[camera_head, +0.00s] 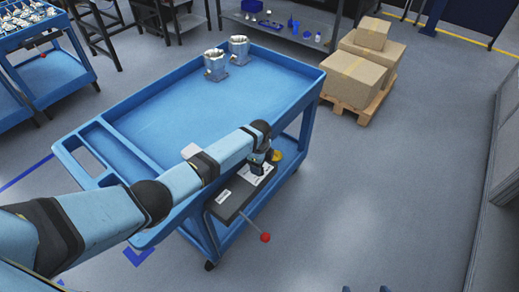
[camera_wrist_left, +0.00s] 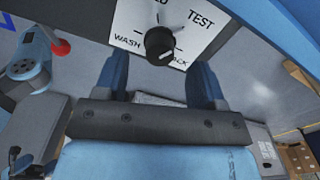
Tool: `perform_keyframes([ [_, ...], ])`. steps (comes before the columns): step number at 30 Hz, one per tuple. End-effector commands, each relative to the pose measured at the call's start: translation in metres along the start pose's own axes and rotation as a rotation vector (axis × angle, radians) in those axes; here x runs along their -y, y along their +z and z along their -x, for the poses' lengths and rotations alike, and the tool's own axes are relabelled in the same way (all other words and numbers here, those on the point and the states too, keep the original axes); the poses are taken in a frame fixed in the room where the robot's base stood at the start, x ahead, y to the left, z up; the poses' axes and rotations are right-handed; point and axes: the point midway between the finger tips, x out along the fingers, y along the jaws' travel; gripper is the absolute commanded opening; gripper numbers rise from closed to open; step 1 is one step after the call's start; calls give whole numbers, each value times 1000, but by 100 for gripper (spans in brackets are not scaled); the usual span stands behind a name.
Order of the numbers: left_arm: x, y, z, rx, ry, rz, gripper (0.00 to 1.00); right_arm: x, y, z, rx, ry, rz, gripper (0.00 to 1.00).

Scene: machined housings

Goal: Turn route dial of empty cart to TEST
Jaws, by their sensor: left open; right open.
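A blue cart (camera_head: 150,110) stands in front of me with a dark panel (camera_head: 222,212) at its near end. In the left wrist view, the panel's white dial plate (camera_wrist_left: 205,42) reads TEST at upper right and WASH at lower left; other labels are partly hidden. A black knob (camera_wrist_left: 160,42) sits at its middle; I cannot tell its setting for sure. My left gripper (camera_wrist_left: 159,66) is open, its fingers apart on either side just below the knob, not closed on it. In the head view it (camera_head: 262,165) is partly hidden by its wrist. My right gripper (camera_head: 368,289) is open and empty at the bottom edge.
Two metal housings (camera_head: 216,64) (camera_head: 239,50) stand on the cart's far end. A red ball lever (camera_head: 265,237) sticks out below the panel. A loaded cart (camera_head: 40,45) is at upper left; boxes (camera_head: 358,75) stand on a pallet. Floor to the right is clear.

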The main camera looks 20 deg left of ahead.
Motion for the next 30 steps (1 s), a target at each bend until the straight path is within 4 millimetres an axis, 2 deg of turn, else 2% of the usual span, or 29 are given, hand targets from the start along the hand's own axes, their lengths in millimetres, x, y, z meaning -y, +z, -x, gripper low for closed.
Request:
perform_keyframes([
  [1,1,0,13,-1,-4,0,64,0,-1,1,0,1,0,94],
  [6,0,0,53,0,-3,-1,64,-1,-1,1,-1,3,1,94],
  [13,1,0,92,-1,-2,0,64,-1,0,0,0,3,0,94],
  [18,0,0,103,-1,-1,1,64,-1,1,0,1,2,0,94],
  [30,0,0,104,0,0,1,64,1,1,0,1,-1,-1,94],
])
